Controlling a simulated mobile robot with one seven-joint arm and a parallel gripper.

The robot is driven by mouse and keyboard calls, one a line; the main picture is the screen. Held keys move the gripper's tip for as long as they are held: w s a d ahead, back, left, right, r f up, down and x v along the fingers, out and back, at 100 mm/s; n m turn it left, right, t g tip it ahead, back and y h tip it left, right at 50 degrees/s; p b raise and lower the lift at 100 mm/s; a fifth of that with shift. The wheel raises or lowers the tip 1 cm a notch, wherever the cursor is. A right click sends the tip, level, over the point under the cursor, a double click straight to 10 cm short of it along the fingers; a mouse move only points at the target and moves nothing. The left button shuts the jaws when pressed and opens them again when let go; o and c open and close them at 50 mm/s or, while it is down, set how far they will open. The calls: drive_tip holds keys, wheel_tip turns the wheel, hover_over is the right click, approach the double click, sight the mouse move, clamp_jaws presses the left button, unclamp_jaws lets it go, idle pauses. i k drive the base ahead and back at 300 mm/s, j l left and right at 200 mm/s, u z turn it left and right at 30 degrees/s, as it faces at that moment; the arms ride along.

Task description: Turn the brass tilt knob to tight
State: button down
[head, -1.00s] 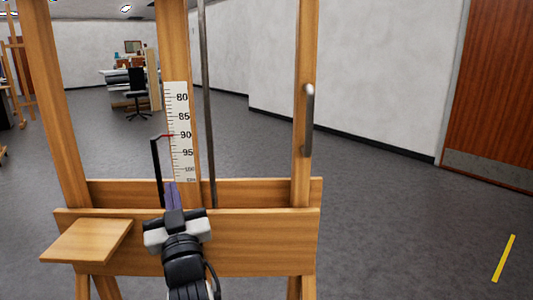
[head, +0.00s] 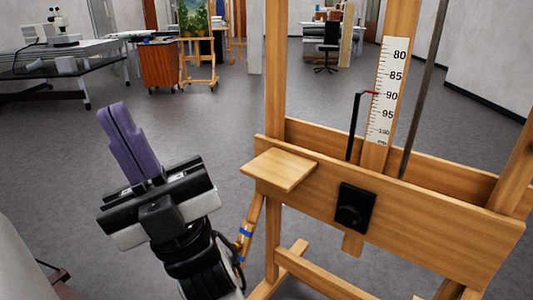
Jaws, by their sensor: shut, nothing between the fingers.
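My gripper (head: 116,108) is in the left half of the head view, with its purple fingers pointing up and shut together, nothing between them. It is left of the wooden easel (head: 420,232) and apart from it. I cannot make out a brass tilt knob for certain. A black round knob on a square black plate (head: 355,207) is on the front board of the easel. A white scale (head: 393,85) runs up the central mast, with a red pointer near 90.
A small wooden shelf (head: 280,169) juts from the easel's left front. A metal rod (head: 422,90) rises beside the mast. Blue bands (head: 245,231) show low by the easel's left leg, close to my arm. A bench (head: 70,68) and a second easel (head: 198,62) stand behind over open floor.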

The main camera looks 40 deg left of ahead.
sight(238, 247)
drive_tip(key=u, duration=1.25)
